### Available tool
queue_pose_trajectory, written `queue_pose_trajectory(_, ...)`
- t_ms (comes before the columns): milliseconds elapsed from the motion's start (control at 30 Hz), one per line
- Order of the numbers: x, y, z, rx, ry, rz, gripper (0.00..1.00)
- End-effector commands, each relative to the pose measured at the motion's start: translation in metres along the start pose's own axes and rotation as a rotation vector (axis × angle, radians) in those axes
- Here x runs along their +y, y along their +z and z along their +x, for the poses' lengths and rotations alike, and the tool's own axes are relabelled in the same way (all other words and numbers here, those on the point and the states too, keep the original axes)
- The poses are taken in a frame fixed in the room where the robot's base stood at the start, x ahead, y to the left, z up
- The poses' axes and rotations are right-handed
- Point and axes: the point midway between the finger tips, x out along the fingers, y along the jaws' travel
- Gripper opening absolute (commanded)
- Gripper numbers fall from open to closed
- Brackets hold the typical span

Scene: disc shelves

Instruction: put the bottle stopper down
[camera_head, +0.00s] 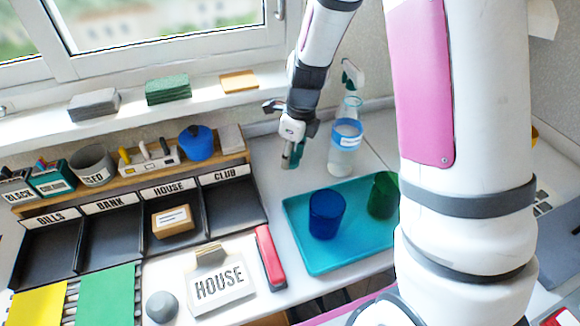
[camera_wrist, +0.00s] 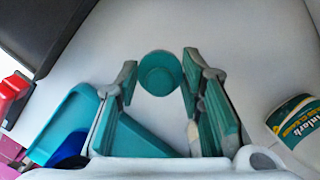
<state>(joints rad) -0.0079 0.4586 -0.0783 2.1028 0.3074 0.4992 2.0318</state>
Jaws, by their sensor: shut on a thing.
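The bottle stopper (camera_wrist: 160,73) is a small round teal-green piece, seen between my two fingertips in the wrist view. My gripper (camera_wrist: 159,78) is shut on it. In the head view my gripper (camera_head: 290,160) points down over the white counter, left of the clear bottle and behind the blue tray. The stopper is hard to make out there, and I cannot tell whether it touches the counter. The clear bottle (camera_head: 346,133) with a blue band stands upright near the wall. A labelled container (camera_wrist: 296,122) is at the right of the wrist view.
A teal-blue tray (camera_head: 300,259) holds a blue cup (camera_head: 326,214) and a green cup (camera_head: 383,195). A black sorter (camera_head: 100,232) with labelled compartments stands at left. A red stapler-like object (camera_head: 270,257) lies beside the HOUSE sign (camera_head: 220,284). The counter around my fingertips is bare.

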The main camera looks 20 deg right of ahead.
Motion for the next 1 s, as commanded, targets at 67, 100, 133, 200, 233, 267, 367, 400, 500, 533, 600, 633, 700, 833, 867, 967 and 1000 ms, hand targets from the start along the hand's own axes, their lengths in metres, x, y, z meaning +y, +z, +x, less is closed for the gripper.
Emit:
queue_pose_trajectory(67,0.0,-0.001,0.006,0.001,0.001,0.001,0.24)
queue_pose_trajectory(100,0.0,-0.002,0.01,0.001,0.003,0.001,0.24)
queue_pose_trajectory(133,0.0,-0.003,0.013,0.002,0.003,0.002,0.24)
queue_pose_trajectory(200,0.0,-0.004,0.023,0.002,0.003,0.002,0.24)
queue_pose_trajectory(233,0.001,-0.005,0.028,0.002,0.004,0.002,0.24)
queue_pose_trajectory(267,0.001,-0.005,0.032,0.002,0.003,0.002,0.24)
queue_pose_trajectory(367,0.0,-0.006,0.038,0.001,0.002,0.002,0.24)
queue_pose_trajectory(400,0.0,-0.006,0.038,0.0,0.001,0.001,0.24)
queue_pose_trajectory(500,0.0,-0.006,0.037,0.0,0.001,0.001,0.24)
queue_pose_trajectory(533,0.0,-0.006,0.037,0.0,0.001,0.001,0.24)
queue_pose_trajectory(600,0.0,-0.006,0.038,0.0,0.001,0.001,0.24)
queue_pose_trajectory(633,0.001,-0.006,0.039,0.0,0.001,0.001,0.24)
queue_pose_trajectory(700,0.001,-0.006,0.041,0.0,0.001,0.001,0.24)
queue_pose_trajectory(833,0.001,-0.006,0.04,0.0,0.001,0.001,0.55)
queue_pose_trajectory(867,0.001,-0.006,0.04,0.0,0.001,0.001,0.55)
queue_pose_trajectory(967,0.001,-0.006,0.04,0.0,0.001,0.001,0.55)
queue_pose_trajectory(1000,0.001,-0.006,0.04,0.0,0.001,0.001,0.55)
